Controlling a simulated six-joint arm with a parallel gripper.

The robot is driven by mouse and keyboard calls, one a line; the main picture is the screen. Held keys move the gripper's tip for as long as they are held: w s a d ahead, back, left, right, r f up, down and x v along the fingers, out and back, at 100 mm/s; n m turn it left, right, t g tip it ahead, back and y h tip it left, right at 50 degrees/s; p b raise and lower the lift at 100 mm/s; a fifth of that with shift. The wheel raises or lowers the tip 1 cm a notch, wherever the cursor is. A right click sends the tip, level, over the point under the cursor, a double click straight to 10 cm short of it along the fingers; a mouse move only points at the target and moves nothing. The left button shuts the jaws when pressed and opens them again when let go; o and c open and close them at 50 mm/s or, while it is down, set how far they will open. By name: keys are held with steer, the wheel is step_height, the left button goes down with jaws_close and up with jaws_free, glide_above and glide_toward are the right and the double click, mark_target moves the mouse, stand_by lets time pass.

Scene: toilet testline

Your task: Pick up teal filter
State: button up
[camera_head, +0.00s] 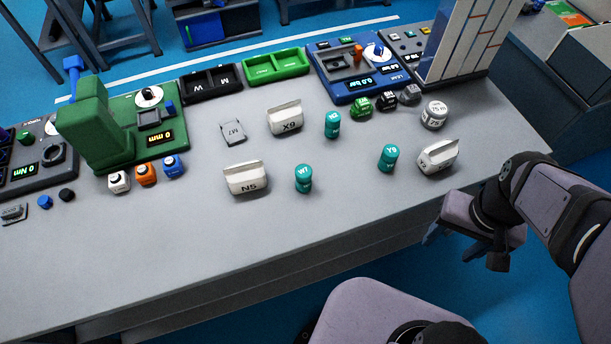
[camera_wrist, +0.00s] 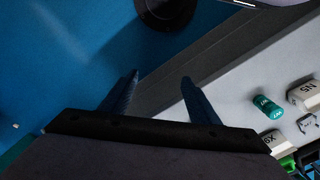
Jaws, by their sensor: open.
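Three teal filters stand on the grey table in the head view: one marked W7 (camera_head: 303,178) at the front, one (camera_head: 332,125) farther back near the middle, and one marked Y9 (camera_head: 388,157) to the right. One teal filter (camera_wrist: 267,104) shows in the wrist view, right of my fingers. My gripper (camera_head: 455,243) is beyond the table's front edge at the right of the head view, apart from all the filters. In the wrist view my gripper (camera_wrist: 160,82) has its two blue fingers spread, with nothing between them.
White pouches marked N5 (camera_head: 246,178) and X9 (camera_head: 285,118), and another white pouch (camera_head: 438,156), stand among the filters. A green press (camera_head: 95,125), a blue device (camera_head: 352,72) and a green tray (camera_head: 276,66) line the back. The table's front middle (camera_head: 215,250) is clear.

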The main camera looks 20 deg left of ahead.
steer(key=w+f+n+t+h+b, duration=0.3)
steer(key=w+f+n+h+b, duration=0.15)
steer(key=n+b, duration=0.6)
steer(key=w+a+n+t+h+b, duration=0.25)
steer(key=w+n+t, duration=0.2)
steer(key=n, duration=0.45)
step_height(320, 180, up, 5)
steer(key=n+t+y+b, duration=0.9)
steer(key=n+y+b, duration=0.4)
steer(key=n, duration=0.8)
glide_above(304, 182)
steer(key=s, duration=0.2)
steer(key=f, duration=0.8)
steer(key=f+p, duration=0.1)
steer(key=f, duration=0.4)
steer(key=shift+w+d, duration=0.2)
steer(key=shift+w, duration=0.2)
